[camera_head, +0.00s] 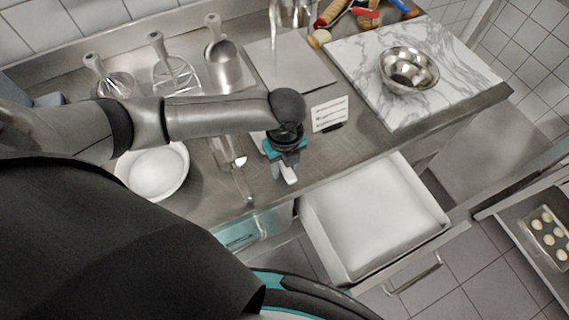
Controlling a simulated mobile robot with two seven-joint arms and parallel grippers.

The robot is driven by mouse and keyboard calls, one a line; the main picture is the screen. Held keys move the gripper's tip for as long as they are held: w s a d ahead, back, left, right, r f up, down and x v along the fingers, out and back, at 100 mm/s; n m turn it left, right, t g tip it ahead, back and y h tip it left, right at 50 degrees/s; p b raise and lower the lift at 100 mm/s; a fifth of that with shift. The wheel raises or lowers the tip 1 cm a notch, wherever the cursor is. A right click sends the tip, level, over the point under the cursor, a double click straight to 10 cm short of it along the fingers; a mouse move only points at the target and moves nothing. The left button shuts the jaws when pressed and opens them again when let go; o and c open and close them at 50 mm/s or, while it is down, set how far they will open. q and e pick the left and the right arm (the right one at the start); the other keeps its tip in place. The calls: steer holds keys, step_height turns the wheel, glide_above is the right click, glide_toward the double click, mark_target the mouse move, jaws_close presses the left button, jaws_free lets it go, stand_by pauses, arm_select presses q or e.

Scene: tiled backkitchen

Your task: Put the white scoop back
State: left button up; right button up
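My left gripper (285,173) is over the steel counter, near its front edge, fingers pointing down. A small white piece shows at its tip; I cannot tell whether it is a finger or part of the white scoop, nor whether the gripper is open or shut. No white scoop can be clearly made out. An open drawer (309,219) holds a white bin (436,222) filled with white powder, below and right of the gripper. My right gripper is not in view.
A white bowl (184,180) of white powder stands left of the gripper. A metal scoop (222,67) and whisks (118,84) lie behind. A steel bowl (408,70) sits on a marble board (360,58).

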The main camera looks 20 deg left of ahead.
arm_select(q)
steer(key=shift+o, duration=1.1)
steer(key=shift+r, duration=0.1)
step_height(320, 180, up, 12)
steer(key=p, duration=0.1)
steer(key=shift+p, duration=0.35)
